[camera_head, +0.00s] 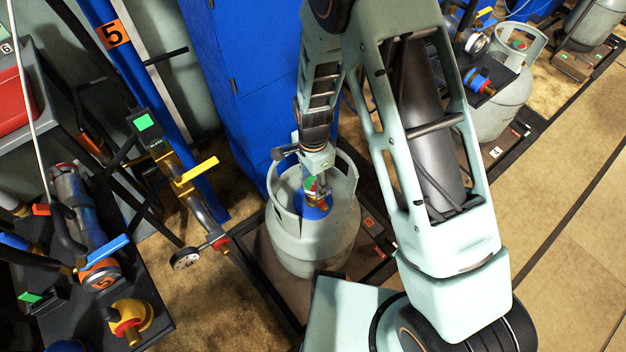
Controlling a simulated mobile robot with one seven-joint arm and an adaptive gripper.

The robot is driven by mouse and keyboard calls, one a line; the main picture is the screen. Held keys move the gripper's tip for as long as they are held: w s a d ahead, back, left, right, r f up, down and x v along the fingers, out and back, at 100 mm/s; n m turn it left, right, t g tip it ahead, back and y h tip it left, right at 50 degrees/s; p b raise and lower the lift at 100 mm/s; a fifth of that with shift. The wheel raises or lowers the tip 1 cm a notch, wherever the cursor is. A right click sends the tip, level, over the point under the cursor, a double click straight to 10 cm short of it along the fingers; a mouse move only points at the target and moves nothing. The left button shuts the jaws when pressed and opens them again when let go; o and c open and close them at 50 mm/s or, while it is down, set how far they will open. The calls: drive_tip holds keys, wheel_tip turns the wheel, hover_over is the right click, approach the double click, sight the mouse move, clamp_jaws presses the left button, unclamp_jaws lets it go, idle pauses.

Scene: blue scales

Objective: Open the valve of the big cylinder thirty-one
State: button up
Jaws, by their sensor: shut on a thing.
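A big grey-green gas cylinder (312,240) stands upright on a dark low platform in the middle of the head view. A collar surrounds its top, and a blue part (313,212) with a red and green valve top shows inside the collar. My gripper (318,186) reaches down into the collar from above and is shut on the valve top. The fingertips and most of the valve are partly hidden. I cannot read the number thirty-one on this cylinder.
A black bench (150,318) with pipes and valves stands at left. A gauge (186,259) hangs on a pipe beside the cylinder. A blue cabinet (240,90) stands behind. Another cylinder (500,110) stands at upper right. The tiled floor (570,230) at right is clear.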

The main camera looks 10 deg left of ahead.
drive_tip(key=n, duration=0.7)
drive_tip(key=shift+b, duration=0.4)
drive_tip(key=n, duration=0.7)
drive_tip(key=shift+n+b, duration=0.35)
drive_tip(key=shift+n, duration=0.05)
drive_tip(key=n, duration=0.3)
drive_tip(key=shift+n, duration=0.3)
drive_tip(key=n, duration=0.3)
drive_tip(key=shift+n, duration=0.3)
drive_tip(key=n+p, duration=0.1)
drive_tip(key=n, duration=0.5)
drive_tip(key=shift+n, duration=0.3)
drive_tip(key=shift+p, duration=0.3)
drive_tip(key=o, duration=1.2)
drive_tip(key=shift+c, duration=0.2)
